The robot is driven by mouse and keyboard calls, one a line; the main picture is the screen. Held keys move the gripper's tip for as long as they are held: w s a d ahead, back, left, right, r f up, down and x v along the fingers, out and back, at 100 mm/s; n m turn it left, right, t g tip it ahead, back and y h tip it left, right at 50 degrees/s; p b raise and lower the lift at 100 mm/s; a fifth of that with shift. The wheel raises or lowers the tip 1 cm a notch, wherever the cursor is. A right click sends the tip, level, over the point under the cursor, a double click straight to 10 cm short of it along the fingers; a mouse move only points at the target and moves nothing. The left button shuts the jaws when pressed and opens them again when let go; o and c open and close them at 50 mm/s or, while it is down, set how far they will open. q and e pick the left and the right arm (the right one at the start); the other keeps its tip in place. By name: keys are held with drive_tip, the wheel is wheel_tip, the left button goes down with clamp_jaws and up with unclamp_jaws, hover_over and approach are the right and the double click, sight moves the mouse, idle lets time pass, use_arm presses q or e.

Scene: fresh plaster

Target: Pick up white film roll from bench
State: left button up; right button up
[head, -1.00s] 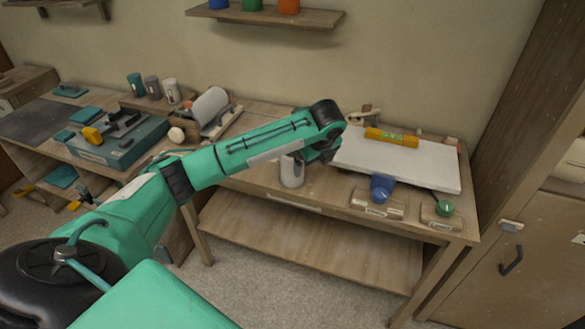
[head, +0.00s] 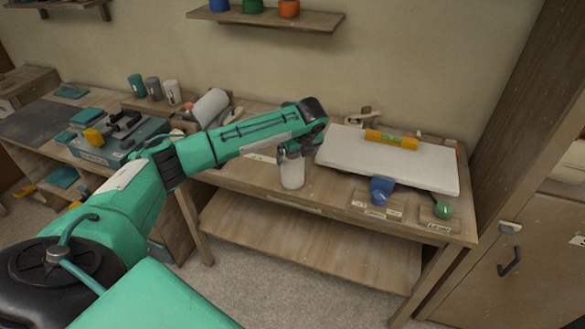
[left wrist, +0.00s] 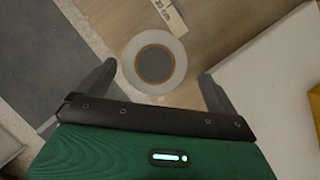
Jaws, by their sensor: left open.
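The white film roll (head: 292,172) stands upright on the bench (head: 240,178) near its front edge. In the left wrist view the roll (left wrist: 141,62) is seen from above as a pale ring around a brown core. My left gripper (head: 295,150) is just above the roll's top in the head view. In the left wrist view its two dark fingers (left wrist: 158,88) are open, one to each side of the roll, with gaps between. The roll is not held. My right gripper is not in view.
Another white roll (head: 211,106) lies on a stand at left. A cabinet (head: 530,245) borders the right.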

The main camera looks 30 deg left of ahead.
use_arm(q)
drive_tip(key=x, duration=0.2)
drive_tip(key=s+p+x, duration=0.1)
drive_tip(key=x, duration=0.1)
drive_tip(key=shift+w+a+f, duration=0.15)
drive_tip(key=shift+a+f, duration=0.1)
drive_tip(key=shift+w+a+f, duration=0.1)
drive_tip(key=shift+f, duration=0.15)
drive_tip(key=c, duration=1.2)
